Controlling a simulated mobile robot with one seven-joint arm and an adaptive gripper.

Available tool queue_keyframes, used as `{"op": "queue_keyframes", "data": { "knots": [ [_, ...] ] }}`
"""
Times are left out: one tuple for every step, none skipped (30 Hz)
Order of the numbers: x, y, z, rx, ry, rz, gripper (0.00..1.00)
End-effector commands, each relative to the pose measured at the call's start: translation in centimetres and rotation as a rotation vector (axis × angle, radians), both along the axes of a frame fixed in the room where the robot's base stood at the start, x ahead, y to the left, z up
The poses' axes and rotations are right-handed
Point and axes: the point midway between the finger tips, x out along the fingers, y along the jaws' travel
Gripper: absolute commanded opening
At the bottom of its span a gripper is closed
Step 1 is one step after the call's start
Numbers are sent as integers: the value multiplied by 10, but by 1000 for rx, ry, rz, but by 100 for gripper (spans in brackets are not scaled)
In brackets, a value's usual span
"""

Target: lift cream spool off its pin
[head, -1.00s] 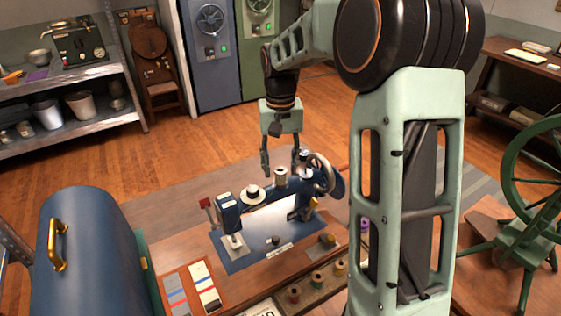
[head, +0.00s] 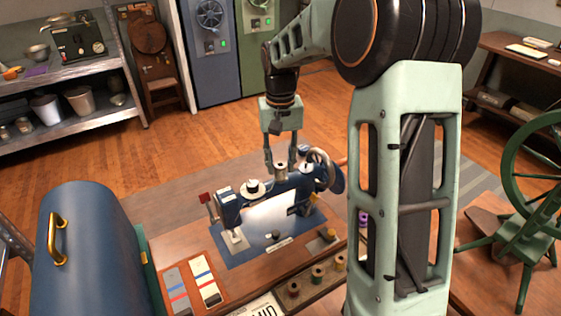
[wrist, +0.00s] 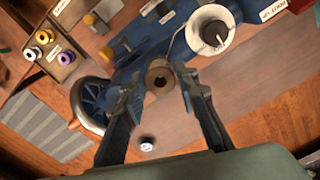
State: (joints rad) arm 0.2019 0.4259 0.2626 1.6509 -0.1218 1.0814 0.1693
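The cream spool (head: 281,172) stands upright on top of the blue sewing machine (head: 232,218), near the middle of its arm. In the wrist view the spool (wrist: 160,80) looks tan-brown in shade, with a dark centre hole; I cannot make out the pin in it. My gripper (head: 281,165) points down over the machine, with a finger on either side of the spool. In the wrist view my gripper (wrist: 158,82) is open, with the spool between its fingertips and a gap showing on both sides.
A white disc with a dark post (head: 252,187) sits left of the spool, close by. The handwheel (head: 325,168) is to the right. A tray with several coloured spools (head: 318,274) lies in front. A blue rounded case (head: 90,245) stands at the left.

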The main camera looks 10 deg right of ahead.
Motion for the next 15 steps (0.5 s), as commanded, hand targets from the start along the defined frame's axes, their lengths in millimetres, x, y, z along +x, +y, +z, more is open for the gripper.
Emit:
{"op": "queue_keyframes", "data": {
  "knots": [
    [0, 0, 0, 0, 0, 0, 21],
    [0, 0, 0, 0, 0, 0, 17],
    [0, 0, 0, 0, 0, 0, 14],
    [0, 0, 0, 0, 0, 0, 14],
    [0, 0, 0, 0, 0, 0, 14],
    [0, 0, 0, 0, 0, 0, 14],
    [0, 0, 0, 0, 0, 0, 14],
    [0, 0, 0, 0, 0, 0, 14],
    [0, 0, 0, 0, 0, 0, 14],
    [0, 0, 0, 0, 0, 0, 14],
    [0, 0, 0, 0, 0, 0, 14],
    [0, 0, 0, 0, -1, 0, 14],
    [0, 0, 1, 0, -1, 0, 14],
    [0, 0, 1, 0, -1, 0, 14],
    [0, 0, 2, 0, -1, 0, 14]
  ]
}}
